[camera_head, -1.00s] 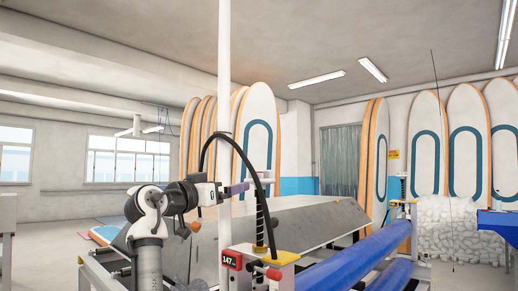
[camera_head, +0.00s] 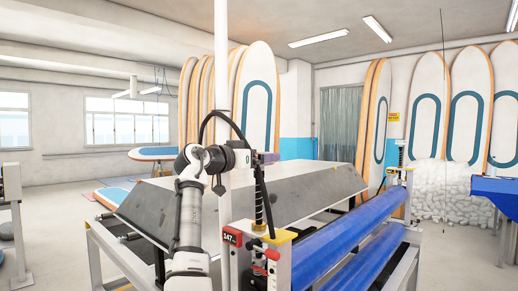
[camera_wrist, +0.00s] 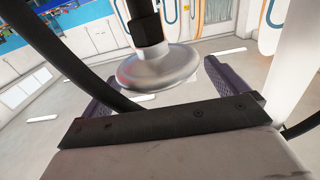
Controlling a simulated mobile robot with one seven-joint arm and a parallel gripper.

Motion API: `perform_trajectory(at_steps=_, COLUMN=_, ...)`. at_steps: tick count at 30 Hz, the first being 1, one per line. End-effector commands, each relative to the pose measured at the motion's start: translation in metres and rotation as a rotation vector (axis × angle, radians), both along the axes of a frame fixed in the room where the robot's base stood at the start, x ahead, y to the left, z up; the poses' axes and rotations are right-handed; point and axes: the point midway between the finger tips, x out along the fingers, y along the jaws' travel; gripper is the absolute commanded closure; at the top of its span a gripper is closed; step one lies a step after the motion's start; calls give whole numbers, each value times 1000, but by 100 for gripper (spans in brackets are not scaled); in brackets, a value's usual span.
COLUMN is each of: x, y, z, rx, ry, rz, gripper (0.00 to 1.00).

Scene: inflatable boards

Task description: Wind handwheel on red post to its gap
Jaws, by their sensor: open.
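The near post (camera_head: 285,262) carries a red box (camera_head: 232,238) reading 147, a yellow top plate and a black upright spindle (camera_head: 258,205). In the wrist view, a smooth grey handwheel (camera_wrist: 158,68) sits on a dark shaft. My gripper (camera_wrist: 162,82) is open, with one purple-grey finger on each side of the wheel. I cannot tell whether either finger touches it. In the head view, my gripper (camera_head: 266,157) is at the spindle's top and hides the wheel there. The post's gap cannot be made out.
Blue rollers (camera_head: 350,235) run from the near post to a far post (camera_head: 397,180) with a yellow top. A grey sloped table (camera_head: 300,195) lies behind my arm. A black cable (camera_wrist: 60,55) passes close to my gripper. Boards stand along the walls.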

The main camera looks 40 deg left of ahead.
Motion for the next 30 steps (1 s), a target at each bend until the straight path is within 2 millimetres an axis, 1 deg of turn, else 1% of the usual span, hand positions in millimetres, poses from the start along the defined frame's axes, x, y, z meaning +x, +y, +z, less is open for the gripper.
perform_trajectory(at_steps=1, x=6, y=-1, z=2, rx=-1, ry=0, rz=0, gripper=2)
perform_trajectory(at_steps=5, x=12, y=-1, z=1, rx=1, ry=0, rz=1, gripper=2)
perform_trajectory(at_steps=13, x=14, y=-1, z=0, rx=1, ry=-1, rz=1, gripper=2)
perform_trajectory(at_steps=14, x=14, y=-1, z=0, rx=1, ry=-1, rz=1, gripper=3)
perform_trajectory(at_steps=23, x=14, y=-1, z=0, rx=1, ry=-1, rz=1, gripper=42)
perform_trajectory(at_steps=30, x=14, y=-1, z=-2, rx=0, ry=-2, rz=20, gripper=43)
